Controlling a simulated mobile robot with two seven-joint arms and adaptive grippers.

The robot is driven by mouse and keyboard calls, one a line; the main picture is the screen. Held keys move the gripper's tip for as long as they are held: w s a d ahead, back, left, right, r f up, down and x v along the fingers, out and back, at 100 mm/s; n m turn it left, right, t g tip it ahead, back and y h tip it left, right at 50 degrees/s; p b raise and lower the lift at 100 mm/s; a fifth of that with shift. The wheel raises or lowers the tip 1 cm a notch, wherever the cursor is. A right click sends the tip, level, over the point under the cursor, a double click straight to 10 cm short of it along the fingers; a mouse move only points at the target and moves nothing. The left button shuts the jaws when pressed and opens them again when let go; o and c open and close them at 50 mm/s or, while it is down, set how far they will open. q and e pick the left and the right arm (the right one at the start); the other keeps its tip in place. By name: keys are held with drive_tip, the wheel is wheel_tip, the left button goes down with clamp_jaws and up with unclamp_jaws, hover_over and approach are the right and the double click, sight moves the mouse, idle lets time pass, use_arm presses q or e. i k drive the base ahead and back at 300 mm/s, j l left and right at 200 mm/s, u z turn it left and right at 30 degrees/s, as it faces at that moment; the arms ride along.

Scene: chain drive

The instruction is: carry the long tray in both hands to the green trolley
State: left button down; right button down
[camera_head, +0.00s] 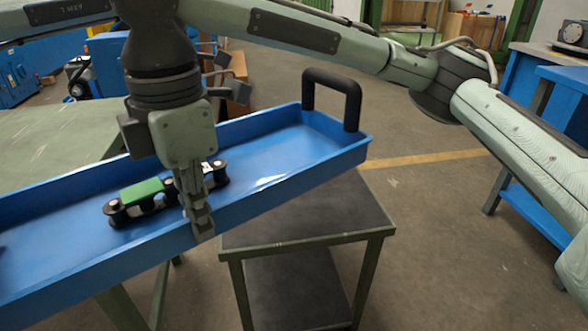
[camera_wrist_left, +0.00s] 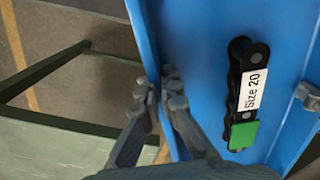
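The long blue tray (camera_head: 285,178) stretches from lower left to upper right in the head view, with a black handle (camera_head: 333,90) at its right end. A chain with a green block (camera_head: 142,192) lies inside it. My right gripper (camera_head: 200,222) is shut on the near wall. In the left wrist view, my left gripper (camera_wrist_left: 168,88) has its fingertips on either side of the opposite wall, shut on it; in the head view its fingertips are hidden. The green-framed trolley (camera_head: 310,222) has a dark top and stands below the tray's right part. I cannot tell whether they touch.
A green table (camera_head: 55,140) stands behind the tray at left. A blue bench (camera_head: 545,200) stands at the right. Floor with a yellow line (camera_head: 425,160) is clear between trolley and bench. The chain's label (camera_wrist_left: 253,90) reads "Size 20".

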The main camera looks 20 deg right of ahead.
sight(289, 205)
drive_tip(key=i+l, duration=0.15)
drive_tip(key=l, duration=0.15)
drive_tip(key=i+l+u, duration=0.1)
drive_tip(key=l, duration=0.25)
drive_tip(key=i+l, duration=0.15)
drive_tip(key=l, duration=0.2)
drive_tip(key=i+l+u, duration=0.1)
drive_tip(key=l, duration=0.2)
